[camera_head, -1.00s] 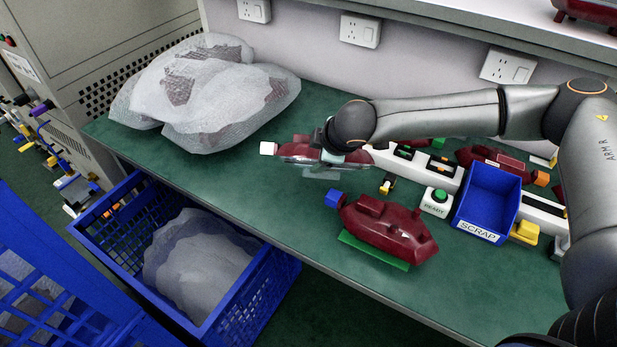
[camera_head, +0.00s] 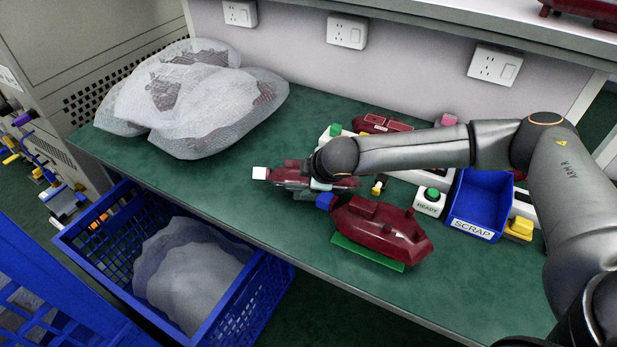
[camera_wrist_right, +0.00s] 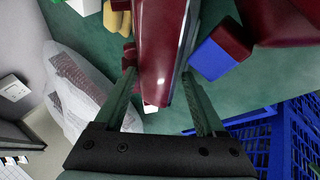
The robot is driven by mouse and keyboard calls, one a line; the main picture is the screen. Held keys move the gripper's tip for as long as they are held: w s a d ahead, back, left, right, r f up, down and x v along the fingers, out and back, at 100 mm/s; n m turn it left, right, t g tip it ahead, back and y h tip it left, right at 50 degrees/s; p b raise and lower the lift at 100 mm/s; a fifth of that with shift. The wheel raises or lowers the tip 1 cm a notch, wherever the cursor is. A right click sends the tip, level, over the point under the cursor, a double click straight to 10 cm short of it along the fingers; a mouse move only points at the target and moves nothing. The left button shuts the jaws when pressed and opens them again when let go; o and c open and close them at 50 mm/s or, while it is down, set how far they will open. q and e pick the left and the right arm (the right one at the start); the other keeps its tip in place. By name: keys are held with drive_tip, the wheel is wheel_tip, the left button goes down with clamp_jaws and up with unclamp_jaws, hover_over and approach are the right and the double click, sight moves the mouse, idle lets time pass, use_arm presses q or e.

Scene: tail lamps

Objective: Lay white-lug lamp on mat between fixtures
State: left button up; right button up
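The white-lug lamp (camera_head: 290,175) is dark red with a white lug at its left end. It also shows in the right wrist view (camera_wrist_right: 160,45), lengthwise between the fingers. My right gripper (camera_head: 325,180) is shut on it; my forearm hides part of the lamp. A second dark red lamp, with a blue lug (camera_head: 380,228), lies on a bright green pad (camera_head: 367,252), its blue end close to the held lamp. White fixture blocks stand behind, partly hidden by my arm. I cannot make out a separate bare mat. My left gripper is not in view.
A blue SCRAP bin (camera_head: 482,205) and a READY button box (camera_head: 430,202) stand at right. Wrapped lamps (camera_head: 195,100) lie at the back left. A blue crate (camera_head: 255,300) stands below the table's front edge. Table left of the held lamp is clear.

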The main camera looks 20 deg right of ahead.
drive_tip(key=o, duration=0.4)
drive_tip(key=shift+r, duration=0.15)
